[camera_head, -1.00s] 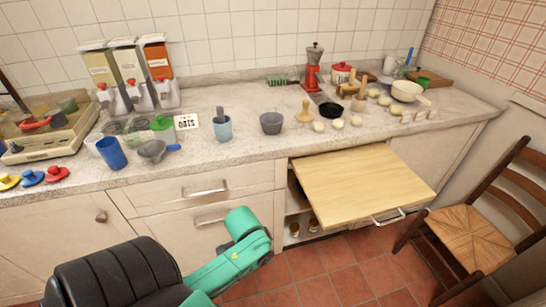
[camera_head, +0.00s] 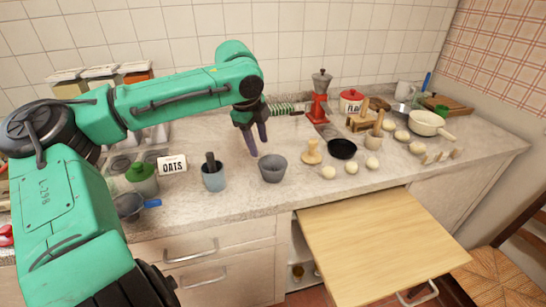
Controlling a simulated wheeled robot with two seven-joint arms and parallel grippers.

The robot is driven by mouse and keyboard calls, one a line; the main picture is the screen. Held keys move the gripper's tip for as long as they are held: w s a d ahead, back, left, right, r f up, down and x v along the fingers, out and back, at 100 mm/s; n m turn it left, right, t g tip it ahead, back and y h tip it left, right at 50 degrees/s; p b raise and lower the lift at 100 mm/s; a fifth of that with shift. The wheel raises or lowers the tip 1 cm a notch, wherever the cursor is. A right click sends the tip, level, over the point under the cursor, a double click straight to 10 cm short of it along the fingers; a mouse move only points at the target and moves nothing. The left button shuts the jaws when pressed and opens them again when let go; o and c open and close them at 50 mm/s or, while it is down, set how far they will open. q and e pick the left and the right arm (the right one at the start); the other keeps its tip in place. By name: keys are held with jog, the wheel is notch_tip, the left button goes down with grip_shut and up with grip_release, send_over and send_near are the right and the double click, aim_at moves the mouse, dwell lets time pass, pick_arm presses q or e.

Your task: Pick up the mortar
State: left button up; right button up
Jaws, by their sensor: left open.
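A grey mortar-like bowl (camera_head: 272,170) stands upright on the counter (camera_head: 330,190), left of the wooden stamp. My left gripper (camera_head: 258,146) points down just behind and above the bowl's rim, a little to its left. Its dark fingers are apart, with nothing seen between them. I cannot tell whether a finger touches the bowl. A light blue-grey cup (camera_head: 213,180) with a dark grey pestle-like stick (camera_head: 210,160) in it stands to the left of the bowl. My right gripper is not in view.
A wooden stamp (camera_head: 312,153), a black bowl (camera_head: 342,149) and several pale dough balls lie right of the bowl. A red grinder (camera_head: 319,105) stands behind. An oats sign (camera_head: 173,166) is on the left. A wooden pull-out board (camera_head: 380,240) juts out below the counter.

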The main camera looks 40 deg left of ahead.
pick_arm(q)
send_over(267, 175)
jog(key=s, duration=0.2)
notch_tip(267, 175, down, 6)
jog(key=f, duration=0.1)
jog(key=x, duration=0.5)
jog(key=shift+w+f, duration=0.15)
jog(key=shift+w, duration=0.2)
jog(key=shift+d+f, duration=0.1)
jog(key=shift+f, duration=0.1)
jog(key=shift+w+f, duration=0.1)
jog(key=shift+w, duration=0.05)
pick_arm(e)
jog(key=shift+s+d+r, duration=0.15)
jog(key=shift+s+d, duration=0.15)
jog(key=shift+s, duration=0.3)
pick_arm(q)
grip_shut()
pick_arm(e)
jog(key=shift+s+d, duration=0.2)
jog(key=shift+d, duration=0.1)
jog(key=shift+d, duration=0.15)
